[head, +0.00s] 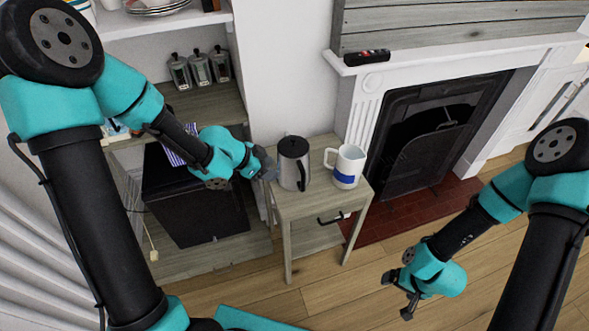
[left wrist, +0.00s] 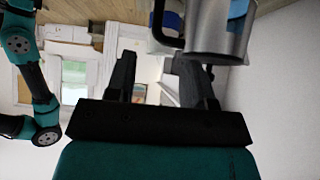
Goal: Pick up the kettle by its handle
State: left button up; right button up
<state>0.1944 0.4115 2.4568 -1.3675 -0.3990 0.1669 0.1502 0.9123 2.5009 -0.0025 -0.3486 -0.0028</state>
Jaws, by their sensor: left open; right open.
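The kettle (head: 290,165) is a silver cylinder with a black lid and a black handle on its right front side. It stands upright on a small wooden side table (head: 288,210). My left gripper (head: 266,164) is just left of the kettle in the head view, at about body height. In the left wrist view, my left gripper (left wrist: 155,78) has its fingers spread with nothing between them. The kettle (left wrist: 215,35) shows there at the top, with its dark handle (left wrist: 158,25) to the left. My right gripper (head: 398,292) is open and empty, low over the floor, far from the table.
A white jug with a blue band (head: 346,166) stands right of the kettle on the same table. A black box (head: 195,205) and shelves with jars (head: 200,68) are to the left. A fireplace (head: 425,135) is at the right. The wooden floor (head: 350,290) in front is clear.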

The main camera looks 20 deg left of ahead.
aim_at(295, 167)
pick_arm(q)
jog(key=x, duration=1)
jog(key=shift+x, duration=2.6)
jog(key=shift+s+f, duration=0.1)
jog(key=shift+s, duration=0.05)
jog(key=shift+c, duration=0.2)
grip_shut()
